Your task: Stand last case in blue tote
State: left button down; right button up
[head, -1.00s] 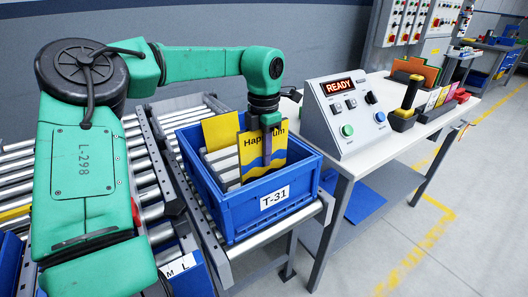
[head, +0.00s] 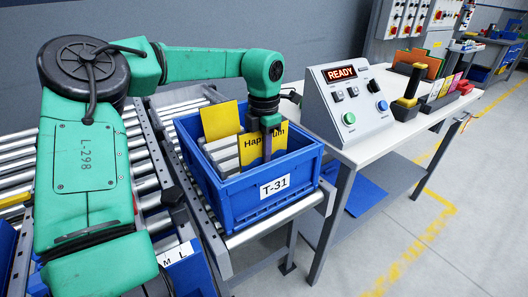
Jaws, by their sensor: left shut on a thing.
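The blue tote (head: 236,201), labelled T-31, stands on the roller conveyor. My left gripper (head: 268,128) points down into it and is shut on a yellow case (head: 254,152) with dark lettering, which stands upright with its lower part hidden by the tote's front wall. Another yellow case (head: 220,121) stands behind it to the left, beside several pale grey slats (head: 222,155). I cannot tell whether the held case touches the tote's floor. My right gripper is not in view.
A control box (head: 348,104) with a READY display sits on a white table (head: 396,130) right of the tote. A yellow-and-black handheld tool (head: 409,92) and coloured cards stand farther along. Another blue bin (head: 190,271) is at the lower left. The floor at right is clear.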

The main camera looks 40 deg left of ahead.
pick_arm(q)
jog(key=shift+f+b, duration=1.1)
jog(key=shift+f, duration=0.65)
jog(key=c, duration=0.8)
grip_release()
jog(key=shift+o, duration=0.5)
jog(key=o, duration=0.3)
jog(key=shift+o, duration=0.2)
